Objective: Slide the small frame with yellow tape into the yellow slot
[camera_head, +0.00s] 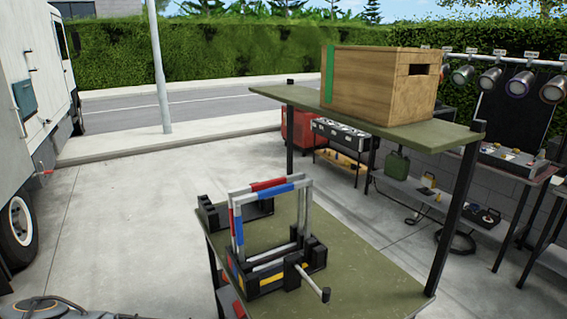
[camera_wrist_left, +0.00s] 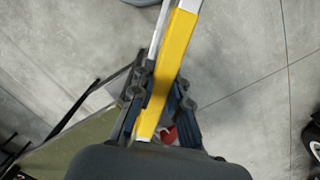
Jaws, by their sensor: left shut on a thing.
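The yellow tape (camera_wrist_left: 179,45) on a small metal frame (camera_wrist_left: 158,35) shows in the left wrist view. My left gripper (camera_wrist_left: 157,98) is shut on this taped bar. Only part of the frame shows; the rest is outside the view. In the head view a black slotted holder (camera_head: 262,281) stands on the green lower shelf. Frames with red tape (camera_head: 268,184) and blue tape (camera_head: 282,189) stand upright in the holder. My left gripper and the yellow-taped frame do not show in the head view.
A wooden crate (camera_head: 382,85) with a green stripe stands on the upper shelf (camera_head: 290,94), above and behind the holder. Dark posts (camera_head: 456,220) carry that shelf. The lower shelf (camera_head: 372,283) is bare right of the holder. A white truck (camera_head: 35,90) is at left, with open concrete between.

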